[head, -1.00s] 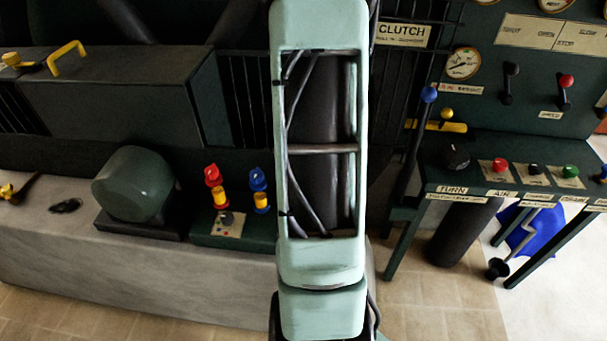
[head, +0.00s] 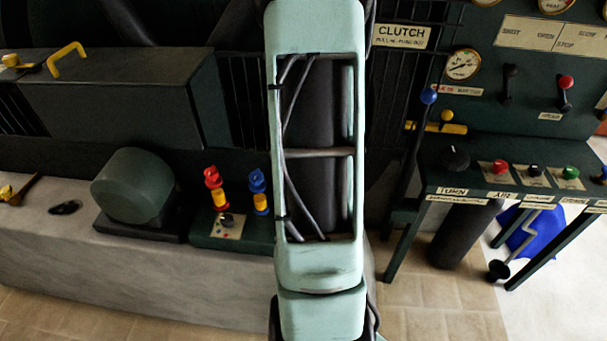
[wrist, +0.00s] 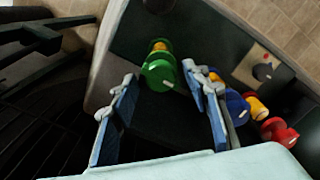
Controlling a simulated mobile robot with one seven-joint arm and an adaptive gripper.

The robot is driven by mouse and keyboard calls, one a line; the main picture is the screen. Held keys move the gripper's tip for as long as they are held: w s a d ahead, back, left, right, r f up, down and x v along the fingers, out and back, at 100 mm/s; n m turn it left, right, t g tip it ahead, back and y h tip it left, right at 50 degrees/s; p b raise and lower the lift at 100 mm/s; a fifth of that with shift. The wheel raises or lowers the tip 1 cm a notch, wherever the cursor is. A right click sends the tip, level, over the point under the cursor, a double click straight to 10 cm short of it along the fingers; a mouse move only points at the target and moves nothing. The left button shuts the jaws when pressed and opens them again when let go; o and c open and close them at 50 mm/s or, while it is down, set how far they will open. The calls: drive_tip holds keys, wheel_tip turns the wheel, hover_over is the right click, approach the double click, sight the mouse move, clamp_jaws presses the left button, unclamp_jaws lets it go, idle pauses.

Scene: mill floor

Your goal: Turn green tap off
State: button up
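The green tap (wrist: 157,72) shows in the wrist view, with a round green handle and some yellow behind it, on a dark base. My gripper (wrist: 158,80) is open, its two blue-padded fingers apart. The tap appears between the fingertips, towards the top of the picture. I cannot tell whether either finger touches it. In the head view the green tap and my gripper are hidden behind my arm.
A blue tap (head: 258,190) and a red tap (head: 213,190) stand beside it; in the wrist view the blue tap (wrist: 236,106) is close to the right finger. A dark rounded housing (head: 135,187) stands left. A control desk (head: 440,180) with knobs is at right.

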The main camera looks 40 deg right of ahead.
wheel_tip(320, 180, up, 12)
idle(0.7)
idle(0.4)
